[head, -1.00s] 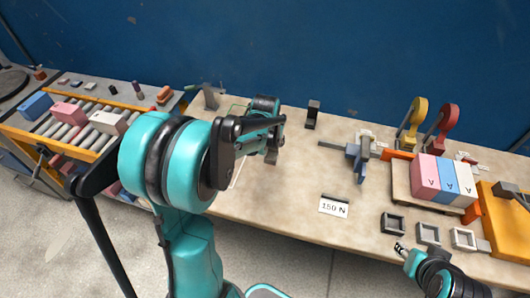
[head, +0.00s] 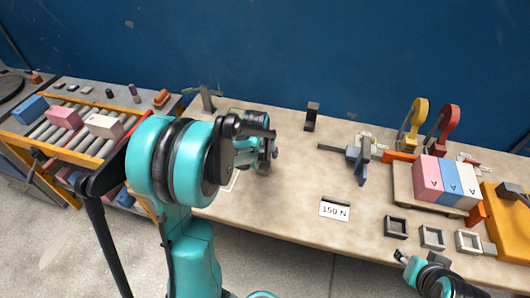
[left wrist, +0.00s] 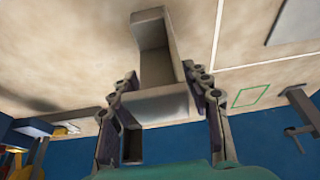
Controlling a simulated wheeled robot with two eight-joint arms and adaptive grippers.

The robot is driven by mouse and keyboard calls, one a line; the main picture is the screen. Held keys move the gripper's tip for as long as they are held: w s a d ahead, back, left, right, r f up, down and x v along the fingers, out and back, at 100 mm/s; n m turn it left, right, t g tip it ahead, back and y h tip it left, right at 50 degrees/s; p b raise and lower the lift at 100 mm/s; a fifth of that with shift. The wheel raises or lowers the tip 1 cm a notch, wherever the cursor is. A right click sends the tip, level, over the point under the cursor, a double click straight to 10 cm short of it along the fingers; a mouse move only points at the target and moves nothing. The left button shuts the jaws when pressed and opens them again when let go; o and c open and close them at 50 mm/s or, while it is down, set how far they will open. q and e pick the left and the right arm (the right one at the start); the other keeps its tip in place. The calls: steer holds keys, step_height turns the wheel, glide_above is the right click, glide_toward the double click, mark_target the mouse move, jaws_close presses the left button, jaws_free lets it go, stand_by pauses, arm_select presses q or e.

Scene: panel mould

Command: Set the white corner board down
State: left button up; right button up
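In the left wrist view, the white corner board (left wrist: 152,48) is an L-shaped pale piece between the two fingers of my left gripper (left wrist: 162,100). The fingers lie along both sides of its near block and look closed on it. Bench surface lies behind it; I cannot tell whether it touches the bench. In the head view, my left gripper (head: 266,158) is low over the left part of the bench (head: 275,215), and my arm hides the board. My right gripper (head: 402,257) is at the bench's front edge at lower right; its finger opening is unclear.
A dark upright block (head: 312,116) stands at the back of the bench. A blue-grey fixture (head: 358,160), a 150 N card (head: 334,209), coloured boxes (head: 445,183) and square frames (head: 432,237) are to the right. A roller rack (head: 85,135) stands left. A green outline (left wrist: 250,96) marks the bench.

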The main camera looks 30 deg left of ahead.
arm_select(q)
steer(key=shift+r, duration=0.1)
steer(key=shift+r+p, duration=0.3)
steer(key=p+v, duration=0.4)
steer(key=v, duration=0.7)
steer(key=s+d+r+m+t+h, duration=0.1)
steer(key=s+d+r, duration=0.3)
steer(key=s+d, duration=1)
steer(key=shift+s+r+m+t, duration=0.25)
steer(key=shift+s+m+t, duration=0.65)
steer(key=shift+s, duration=0.15)
steer(key=shift+f, duration=0.1)
steer(key=shift+d, duration=0.1)
